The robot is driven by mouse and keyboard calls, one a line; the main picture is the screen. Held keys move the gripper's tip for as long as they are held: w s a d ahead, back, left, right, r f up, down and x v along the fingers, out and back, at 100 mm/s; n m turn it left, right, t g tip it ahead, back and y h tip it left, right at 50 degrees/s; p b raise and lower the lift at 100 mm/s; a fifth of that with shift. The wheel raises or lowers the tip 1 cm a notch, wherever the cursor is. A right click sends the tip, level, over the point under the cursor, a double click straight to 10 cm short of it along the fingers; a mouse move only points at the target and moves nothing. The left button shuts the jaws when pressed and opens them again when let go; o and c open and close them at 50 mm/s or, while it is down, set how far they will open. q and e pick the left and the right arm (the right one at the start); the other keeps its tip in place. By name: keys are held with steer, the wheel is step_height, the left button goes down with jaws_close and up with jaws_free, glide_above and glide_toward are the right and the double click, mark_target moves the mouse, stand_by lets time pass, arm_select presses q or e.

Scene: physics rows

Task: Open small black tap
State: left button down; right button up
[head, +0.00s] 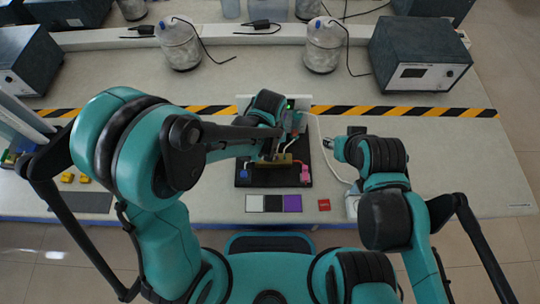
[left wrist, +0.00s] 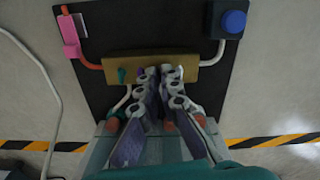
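A dark board (head: 250,181) on the table carries a brass bar (head: 283,160), a blue knob (head: 244,173) and a pink fitting (head: 305,172). No small black tap is clearly visible; the fingers hide part of the bar. My right gripper (head: 333,145) is right of the board, away from it.
White, black and purple squares (head: 273,203) and a red square (head: 324,205) lie in front of the board. A white cable (head: 322,150) runs along its right side. Striped tape (head: 400,111) crosses the table behind. A grey instrument box (head: 418,55) stands at the back right.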

arm_select(q)
steer(key=n, duration=0.5)
steer(key=shift+b, duration=0.3)
steer(key=n, duration=0.2)
steer(key=shift+f+n+b, duration=0.1)
steer(key=shift+n+b, duration=0.2)
steer(key=shift+n, duration=0.1)
steer(key=n, duration=0.4)
steer(key=n+b, duration=0.1)
steer(key=n, duration=0.2)
steer(key=shift+n, duration=0.3)
steer(key=c, duration=2.1)
jaws_free()
steer(key=shift+o, duration=0.2)
steer(key=shift+r, duration=0.2)
